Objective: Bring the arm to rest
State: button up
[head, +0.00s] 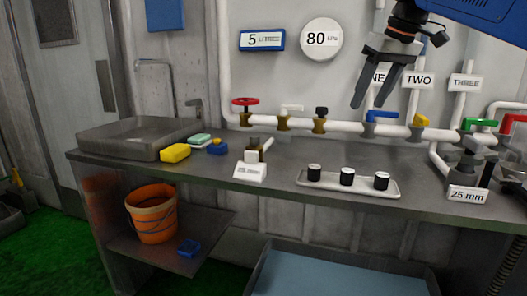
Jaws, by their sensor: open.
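My gripper (373,105) hangs from my blue arm at the upper right of the head view. Its two dark fingers point down and are spread apart. I see nothing between them. The gripper is in the air above the bench, in front of the wall pipe and partly across the "NE" label. I cannot tell how far it is from the pipe.
A pipe with several coloured valves (371,118) runs along the wall. An orange bucket (153,222) stands below.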

jog(key=s+f+m, duration=0.1)
jog(key=s+f, duration=0.8)
jog(key=f, duration=0.3)
jog(key=s+d+f+m+h, duration=0.1)
jog(key=s+f+m, duration=0.1)
jog(key=s+f, duration=0.7)
jog(key=s+d+f+m+h, duration=0.1)
jog(key=s+f, duration=0.8)
jog(key=f, duration=0.8)
jog(key=shift+s+d+f+m+t, duration=0.2)
jog(key=shift+m+t, duration=0.1)
jog(key=shift+t, duration=0.1)
jog(key=shift+r, duration=0.1)
